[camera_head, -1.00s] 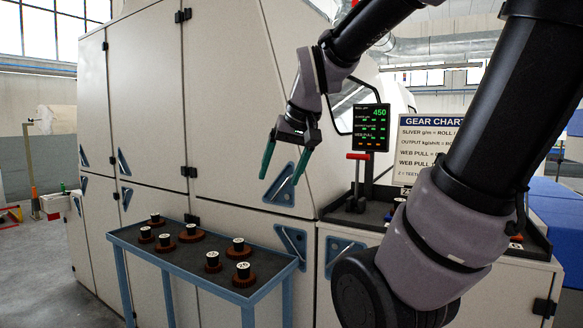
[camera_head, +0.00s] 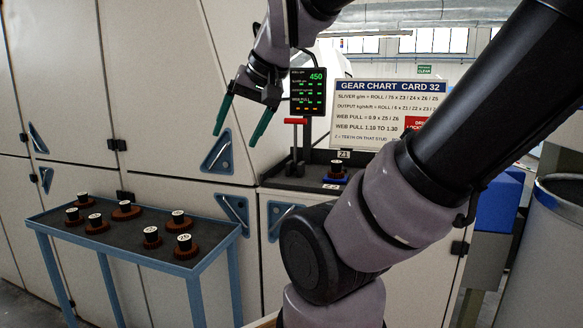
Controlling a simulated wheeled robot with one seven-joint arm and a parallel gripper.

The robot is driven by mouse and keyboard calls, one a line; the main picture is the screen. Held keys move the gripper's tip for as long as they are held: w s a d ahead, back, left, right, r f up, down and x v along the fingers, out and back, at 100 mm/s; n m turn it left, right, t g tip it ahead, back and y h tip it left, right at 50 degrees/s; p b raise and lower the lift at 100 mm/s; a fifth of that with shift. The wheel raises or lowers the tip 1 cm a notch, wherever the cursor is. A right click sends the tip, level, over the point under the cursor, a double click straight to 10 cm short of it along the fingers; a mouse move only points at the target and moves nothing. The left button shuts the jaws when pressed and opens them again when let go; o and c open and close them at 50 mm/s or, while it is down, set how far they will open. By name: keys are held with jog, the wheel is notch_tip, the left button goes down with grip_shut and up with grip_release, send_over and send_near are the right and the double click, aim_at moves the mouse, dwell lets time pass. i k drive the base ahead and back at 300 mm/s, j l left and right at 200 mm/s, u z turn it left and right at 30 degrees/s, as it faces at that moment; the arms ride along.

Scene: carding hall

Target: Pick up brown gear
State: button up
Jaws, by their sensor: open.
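Several brown gears with black hubs and pale numbered tops stand on a blue-framed table with a dark top (camera_head: 135,248). The largest-looking front one is a brown gear (camera_head: 187,252) at the table's right end. Others are a brown gear (camera_head: 178,224) behind it, a brown gear (camera_head: 126,213) at the back and a brown gear (camera_head: 97,229) at the left. My gripper (camera_head: 240,124) has two green fingers, spread apart and empty. It hangs in the air above and to the right of the table, in front of the cream machine.
A cream machine (camera_head: 160,90) stands behind the table. To its right are a screen (camera_head: 308,91), a red-topped lever (camera_head: 296,121), a gear chart sign (camera_head: 385,105) and a counter with another gear (camera_head: 337,168). A grey drum (camera_head: 556,225) stands at the far right.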

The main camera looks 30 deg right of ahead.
aim_at(336, 172)
jog(key=z, duration=1.2)
jog(key=k+l, duration=0.05)
